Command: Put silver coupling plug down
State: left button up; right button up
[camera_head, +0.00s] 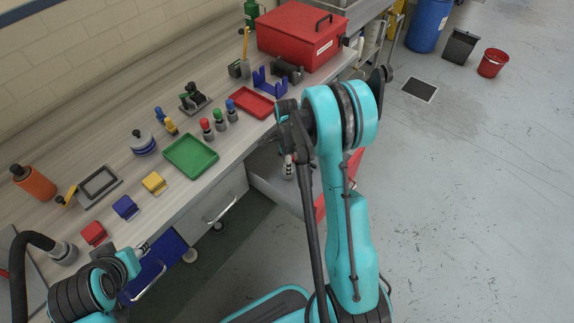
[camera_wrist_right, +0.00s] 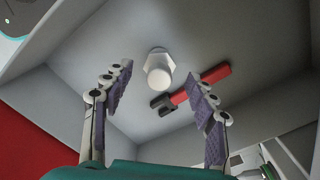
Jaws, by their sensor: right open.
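The silver coupling plug (camera_wrist_right: 158,72), pale with a hexagonal base and a round end, rests on the grey floor of an open bin (camera_wrist_right: 215,50) in the right wrist view. My right gripper (camera_wrist_right: 163,85) is open, its purple-padded fingers spread on either side of the plug with gaps to both. Nothing is held between them. In the head view I cannot clearly make out the right gripper or the plug beside my arm. My left arm is at the lower left; its gripper (camera_head: 142,248) shows only in small part, and its jaws cannot be read.
A red-handled tool (camera_wrist_right: 200,88) lies beside the plug, close to one finger. Grey walls enclose the bin. On the bench are a green tray (camera_head: 191,156), a red tray (camera_head: 250,102), a red toolbox (camera_head: 300,36), coloured blocks and an orange bottle (camera_head: 34,183).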

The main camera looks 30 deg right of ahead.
jog(key=s+a+r+n+t+p, duration=0.1)
jog(key=s+a+r+n, duration=0.15)
jog(key=r, duration=0.65)
jog(key=s+a+r+n+t+p, duration=0.15)
jog(key=r+n, duration=0.25)
jog(key=r, duration=0.5)
jog(key=s+a+r+n+t, duration=0.2)
jog(key=s+a+r+n, duration=0.1)
jog(key=s+a+n, duration=0.2)
jog(key=s+a+r+n+t, duration=0.2)
jog(key=s+a+r+n, duration=0.1)
jog(key=s+n, duration=0.6)
jog(key=shift+a+n+t, duration=0.35)
jog(key=shift+a+n, duration=0.55)
jog(key=shift+n, duration=0.15)
jog(key=shift+r, duration=0.1)
